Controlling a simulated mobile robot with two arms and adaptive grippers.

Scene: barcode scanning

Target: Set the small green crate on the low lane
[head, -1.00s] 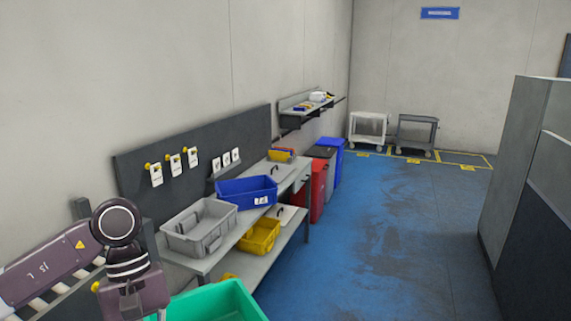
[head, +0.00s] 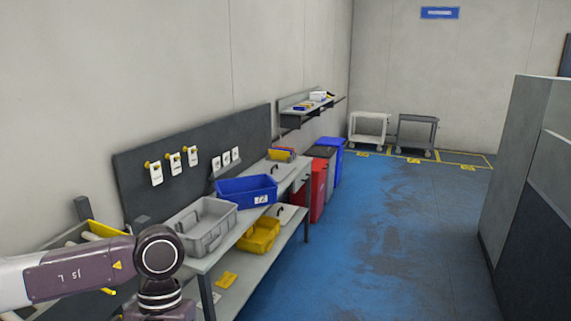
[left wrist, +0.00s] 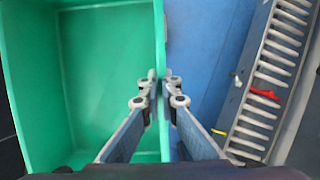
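In the left wrist view the green crate (left wrist: 108,75) fills the left side, its open inside facing the camera. My left gripper (left wrist: 162,80) has one finger on each side of the crate's right wall, closed on that wall. A roller lane (left wrist: 268,90) with grey rails runs at the right of this view, apart from the crate, with a blue floor strip between. I cannot tell whether this is the low lane. In the head view my left arm comes in at lower left; its gripper and the crate are out of frame. My right gripper is not in view.
A bench (head: 215,258) holds a grey tote (head: 205,226) and a blue tote (head: 246,190); a yellow tote (head: 262,235) is on its lower shelf. A yellow-edged rack (head: 108,229) is partly behind my arm. Open blue floor (head: 370,240) lies right of the bench.

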